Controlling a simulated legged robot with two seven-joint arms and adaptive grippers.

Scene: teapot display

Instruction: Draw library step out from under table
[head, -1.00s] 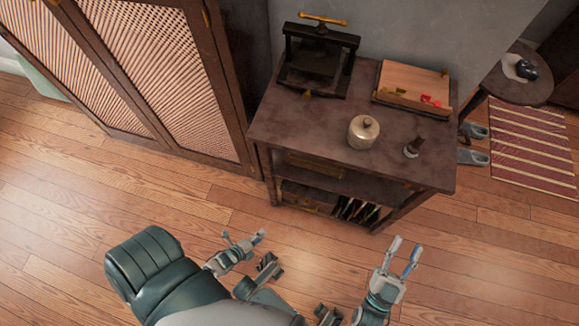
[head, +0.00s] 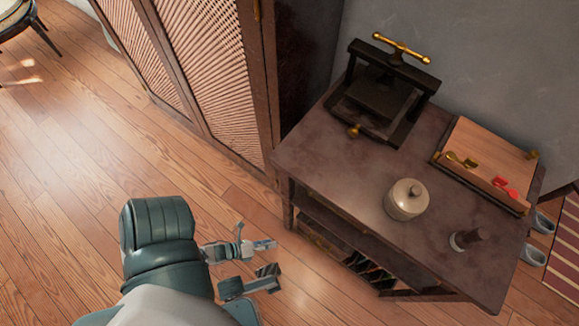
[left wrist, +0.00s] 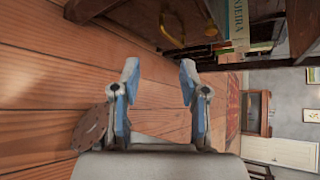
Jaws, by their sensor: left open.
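The dark wooden table (head: 330,165) stands right of centre in the head view. Beneath its top, a dark wooden piece with brass fittings (head: 322,237) shows partly in shadow; I cannot tell for sure that it is the library step. In the left wrist view, a dark wooden piece with a brass pull (left wrist: 172,27) is at the top, beyond the fingertips. My left gripper (head: 272,260) is open and empty, low over the floor by the table's left front side, apart from it. Its two fingers (left wrist: 159,70) also show in the left wrist view. My right gripper is out of view.
Books (head: 368,270) stand under the table, also visible in the left wrist view (left wrist: 236,20). On the tabletop are a black press (head: 385,95), a lidded pot (head: 405,200), a wooden box (head: 485,160) and a small stamp-like object (head: 467,239). A lattice-door cabinet (head: 215,60) adjoins.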

